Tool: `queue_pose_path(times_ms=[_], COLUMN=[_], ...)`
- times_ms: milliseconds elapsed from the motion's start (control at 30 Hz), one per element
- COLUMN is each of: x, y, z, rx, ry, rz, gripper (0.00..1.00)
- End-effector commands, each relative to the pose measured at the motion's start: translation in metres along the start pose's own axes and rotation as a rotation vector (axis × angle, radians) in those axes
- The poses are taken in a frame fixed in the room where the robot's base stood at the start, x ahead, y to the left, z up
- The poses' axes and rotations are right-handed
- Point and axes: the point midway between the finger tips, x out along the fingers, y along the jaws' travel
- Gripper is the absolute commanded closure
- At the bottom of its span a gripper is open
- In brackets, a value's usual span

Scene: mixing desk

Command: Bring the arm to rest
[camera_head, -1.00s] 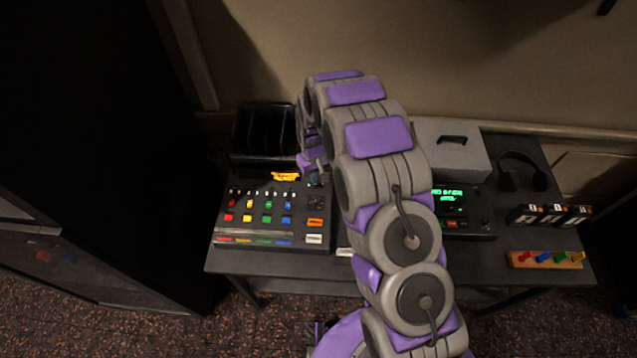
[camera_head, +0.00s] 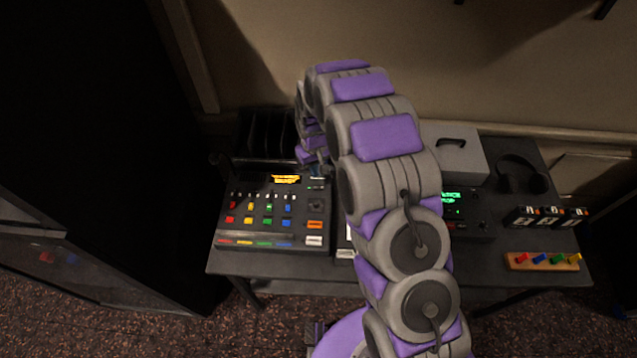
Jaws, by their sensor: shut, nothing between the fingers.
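My arm, grey with purple pads, rises from the bottom of the picture and arches over the middle of the desk (camera_head: 400,276). Its far end bends down on the left side of the arch. My gripper (camera_head: 322,168) shows small and partly hidden there, shut and empty. It is at the back right corner of the mixing console (camera_head: 230,232), near the lit orange display (camera_head: 286,179). I cannot tell its exact height above the console.
A black rack (camera_head: 265,138) stands behind the console. Right of my arm are a green-lit unit (camera_head: 470,222), a grey case (camera_head: 460,160), headphones (camera_head: 522,175), several black boxes (camera_head: 548,216) and a wooden strip with coloured pegs (camera_head: 541,263). A wall is behind; a dark cabinet (camera_head: 130,180) stands left.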

Motion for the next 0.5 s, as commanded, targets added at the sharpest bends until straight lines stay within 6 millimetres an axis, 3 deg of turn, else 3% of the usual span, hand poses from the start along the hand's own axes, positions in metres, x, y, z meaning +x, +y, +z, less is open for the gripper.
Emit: queue_pose_path(times_ms=[333, 500], x=[-0.005, -0.039], y=[0.001, 0.007], z=[0.002, 0.021], rx=[0.004, 0.034], ry=[0.000, -0.003], rz=[0.000, -0.003], gripper=[1.00, 1.00])
